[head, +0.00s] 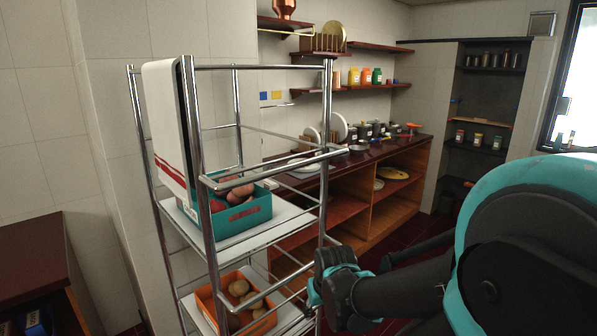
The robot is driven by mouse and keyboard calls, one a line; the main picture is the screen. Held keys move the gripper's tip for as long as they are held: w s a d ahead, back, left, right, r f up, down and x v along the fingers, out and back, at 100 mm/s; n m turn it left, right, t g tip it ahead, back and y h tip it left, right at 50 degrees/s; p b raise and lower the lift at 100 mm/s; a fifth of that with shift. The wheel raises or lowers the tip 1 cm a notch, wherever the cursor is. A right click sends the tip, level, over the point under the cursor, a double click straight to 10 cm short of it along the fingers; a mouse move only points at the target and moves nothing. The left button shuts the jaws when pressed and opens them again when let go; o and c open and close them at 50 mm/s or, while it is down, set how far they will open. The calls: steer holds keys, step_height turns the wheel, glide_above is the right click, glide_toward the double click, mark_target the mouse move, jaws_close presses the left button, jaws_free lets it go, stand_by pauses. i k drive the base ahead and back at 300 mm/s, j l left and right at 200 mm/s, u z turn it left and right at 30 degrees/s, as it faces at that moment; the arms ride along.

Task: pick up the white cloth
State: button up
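The white cloth (168,128) hangs over the left top rail of the metal rack in the head view. My arm reaches in from the right, and my gripper (318,287) is low, near the right side of the rack, well apart from the cloth. The finger opening is too small and dark to make out.
The rack's upper shelf (240,237) holds a teal box (248,214) of red produce. An orange crate (207,302) of potatoes sits below. A dark red counter (30,250) stands at left, a wooden counter (415,150) with pots behind. Metal rails and posts surround the shelves.

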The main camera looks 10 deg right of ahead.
mark_target(270, 185)
steer(key=i+l+z, duration=0.25)
steer(key=l+z, duration=0.15)
steer(key=l, duration=0.25)
steer(key=i+l+z, duration=0.4)
steer(key=l, duration=0.15)
steer(key=i+l+z, duration=0.25)
steer(key=l+z, duration=0.15)
steer(key=i+l+z, duration=0.4)
steer(key=i+l+u, duration=0.1)
steer(key=i, duration=0.3)
steer(key=i+l+u, duration=0.15)
steer(key=i, duration=0.3)
steer(key=i+j+u, duration=0.1)
steer(key=u, duration=0.3)
steer(key=i+u, duration=0.3)
steer(key=u, duration=0.15)
steer(key=i+u, duration=0.15)
steer(key=u, duration=0.25)
steer(key=i+l+u, duration=0.2)
steer(key=u, duration=0.2)
steer(key=i+j+u, duration=0.1)
steer(key=u, duration=0.3)
steer(key=i+u, duration=0.45)
steer(key=u, duration=0.3)
